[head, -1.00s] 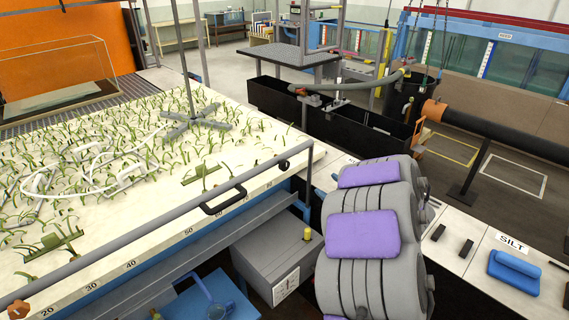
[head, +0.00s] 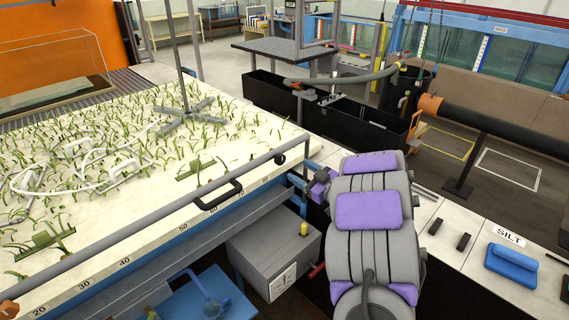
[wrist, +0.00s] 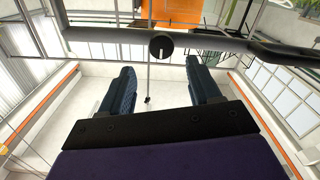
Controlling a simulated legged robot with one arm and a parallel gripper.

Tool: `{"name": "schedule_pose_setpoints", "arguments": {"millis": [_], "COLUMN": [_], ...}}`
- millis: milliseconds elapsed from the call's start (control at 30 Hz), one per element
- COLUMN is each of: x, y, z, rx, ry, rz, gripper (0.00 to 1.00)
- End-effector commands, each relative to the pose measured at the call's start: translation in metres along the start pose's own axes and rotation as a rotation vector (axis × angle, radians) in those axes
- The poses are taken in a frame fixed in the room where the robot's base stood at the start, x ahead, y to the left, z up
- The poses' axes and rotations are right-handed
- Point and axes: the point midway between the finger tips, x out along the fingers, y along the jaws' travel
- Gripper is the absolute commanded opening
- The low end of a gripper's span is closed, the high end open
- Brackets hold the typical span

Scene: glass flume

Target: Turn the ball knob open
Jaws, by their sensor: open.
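A dark round knob (head: 280,159) sits on the grey rail near its right end, at the edge of the sand bed. A dark round piece, seemingly the same knob (wrist: 161,47), shows in the wrist view just beyond the fingertips, in front of the rail. My gripper (wrist: 162,80) is open, with two blue fingers spread apart and nothing between them. In the head view my gripper (head: 298,183) is just right of and below the knob, apart from it, and partly hidden by my arm.
The grey rail (head: 150,232) with a black handle (head: 218,195) runs along the bed (head: 60,262). Below stand a grey box (head: 265,255) with a yellow knob (head: 304,229) and a blue surface (head: 192,300).

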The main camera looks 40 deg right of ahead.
Motion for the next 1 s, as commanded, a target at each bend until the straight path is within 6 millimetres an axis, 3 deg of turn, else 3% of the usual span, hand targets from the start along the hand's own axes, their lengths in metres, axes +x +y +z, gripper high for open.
{"name": "schedule_pose_setpoints", "arguments": {"millis": [200,400,867,1000], "x": [0.043,0.069,0.08,0.08], "y": [-0.002,-0.001,0.0,0.0], "z": [0.0,0.001,0.0,0.0], "rx": [-0.002,0.001,0.001,0.001], "ry": [0.003,0.001,0.001,0.001], "rz": [-0.003,-0.001,0.001,0.001], "gripper": [0.63,0.63,0.63,0.49]}}
